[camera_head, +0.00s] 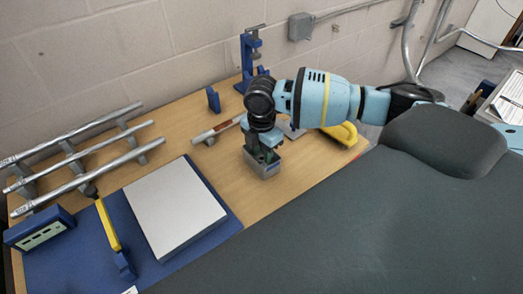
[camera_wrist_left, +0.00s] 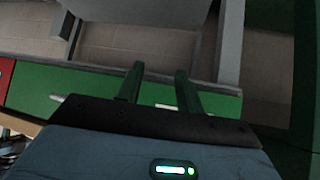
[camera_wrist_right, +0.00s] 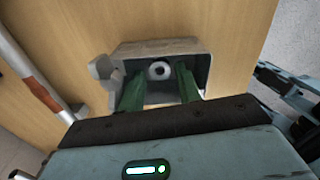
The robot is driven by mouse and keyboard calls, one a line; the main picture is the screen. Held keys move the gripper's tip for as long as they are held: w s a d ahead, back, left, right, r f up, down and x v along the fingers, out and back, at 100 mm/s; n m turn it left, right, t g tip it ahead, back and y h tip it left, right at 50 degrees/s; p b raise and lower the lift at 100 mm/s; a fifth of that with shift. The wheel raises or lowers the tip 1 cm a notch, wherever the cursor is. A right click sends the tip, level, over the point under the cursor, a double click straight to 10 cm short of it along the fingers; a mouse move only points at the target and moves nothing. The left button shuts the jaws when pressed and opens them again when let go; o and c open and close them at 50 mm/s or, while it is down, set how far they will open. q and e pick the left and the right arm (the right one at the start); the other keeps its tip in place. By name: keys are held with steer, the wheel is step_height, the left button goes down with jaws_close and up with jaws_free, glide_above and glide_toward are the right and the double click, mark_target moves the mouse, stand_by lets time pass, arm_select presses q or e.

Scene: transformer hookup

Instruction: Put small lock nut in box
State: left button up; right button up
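A small grey metal box (camera_head: 264,170) stands on the wooden workbench under my right gripper (camera_head: 262,151). In the right wrist view the box (camera_wrist_right: 188,47) is open toward the camera. A small round nut with a dark hole, the lock nut (camera_wrist_right: 160,70), shows inside it. My right gripper (camera_wrist_right: 160,84) has its green fingers apart, reaching to the box mouth on either side of the nut, with gaps between. My left gripper (camera_wrist_left: 158,82) has its fingers apart and nothing between them; it is outside the head view.
A tool with a red-brown grip (camera_head: 217,130) lies left of the box, and a yellow tool (camera_head: 343,136) lies to the right. A blue stand (camera_head: 250,60) is behind. Metal pipes on a rack (camera_head: 80,160) and a grey slab (camera_head: 175,207) on a blue mat (camera_head: 75,262) fill the left.

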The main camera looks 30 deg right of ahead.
steer(key=shift+r, duration=0.1)
step_height(320, 180, up, 13)
stand_by(0.7)
